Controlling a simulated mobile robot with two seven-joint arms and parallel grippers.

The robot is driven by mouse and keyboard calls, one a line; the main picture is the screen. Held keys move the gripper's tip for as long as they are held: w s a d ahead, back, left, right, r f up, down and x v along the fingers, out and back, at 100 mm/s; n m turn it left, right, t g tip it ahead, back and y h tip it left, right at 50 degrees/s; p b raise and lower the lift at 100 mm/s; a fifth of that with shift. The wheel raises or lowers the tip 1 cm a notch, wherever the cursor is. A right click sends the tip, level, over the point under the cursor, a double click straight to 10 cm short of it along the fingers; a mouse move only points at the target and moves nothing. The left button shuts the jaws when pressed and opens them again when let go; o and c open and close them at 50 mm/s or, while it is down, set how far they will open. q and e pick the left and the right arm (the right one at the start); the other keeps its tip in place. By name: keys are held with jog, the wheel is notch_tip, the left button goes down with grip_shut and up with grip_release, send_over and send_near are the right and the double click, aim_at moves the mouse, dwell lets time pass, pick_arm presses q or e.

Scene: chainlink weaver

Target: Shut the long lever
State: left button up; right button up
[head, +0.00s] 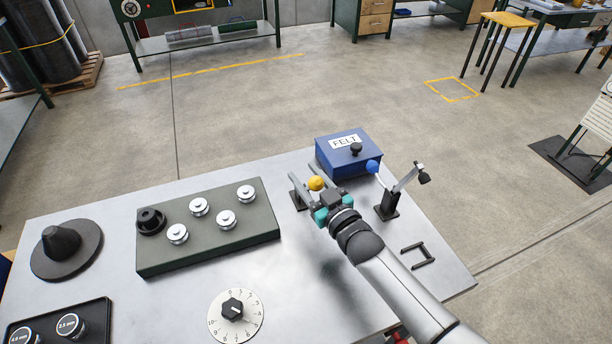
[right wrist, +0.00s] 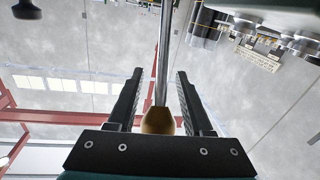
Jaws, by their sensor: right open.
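A lever with a yellow knob (head: 315,183) stands at the right part of the table. My right gripper (head: 303,174) is open with a finger on each side of this knob. In the right wrist view, the knob (right wrist: 158,121) sits between the open fingers, near the palm, and a long metal rod (right wrist: 163,55) runs up from it. There are gaps beside the knob. A second lever with a blue knob (head: 373,166) is to the right. My left gripper is not in view.
A blue FELT box (head: 330,158) is just behind my right gripper. A dark green block with metal spools (head: 160,262) and a numbered dial (head: 235,315) lie to the left.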

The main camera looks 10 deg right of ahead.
jog(key=shift+w, duration=0.1)
jog(key=shift+c, duration=0.3)
jog(key=c, duration=0.7)
grip_shut()
jog(key=shift+w+r, duration=0.1)
jog(key=shift+r, duration=0.1)
